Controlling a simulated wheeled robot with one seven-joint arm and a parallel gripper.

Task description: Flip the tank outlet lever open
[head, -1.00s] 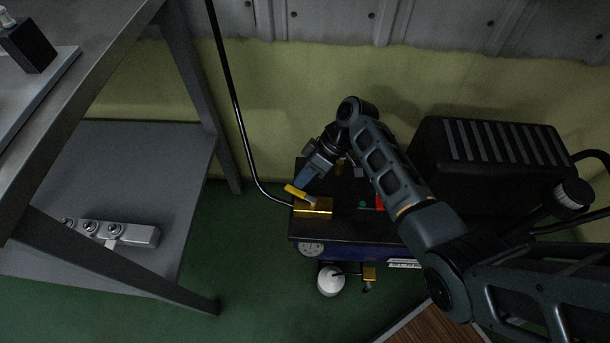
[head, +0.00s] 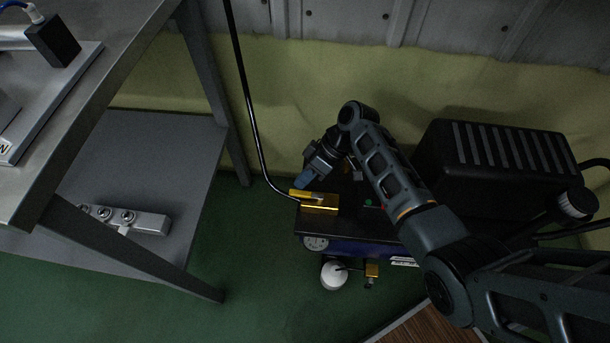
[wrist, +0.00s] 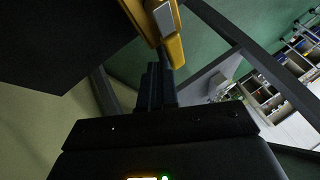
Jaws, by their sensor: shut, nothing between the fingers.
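The yellow outlet lever (head: 300,193) sits on top of a gold valve block (head: 320,210) at the front left corner of the dark tank unit. It lies nearly level, roughly in line with the block. My gripper (head: 302,186) is beside the lever's left end, just behind it in the head view. In the wrist view my black fingers (wrist: 154,84) are shut together and empty, with their tips close to the yellow lever (wrist: 172,46). Whether they touch it I cannot tell. The lever's silver part (wrist: 165,18) shows at the top.
A black hose (head: 248,110) runs down from the top to the valve block. A metal table (head: 130,60) with a lower shelf (head: 185,150) stands left. A ribbed black housing (head: 490,155) is on the unit's right.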

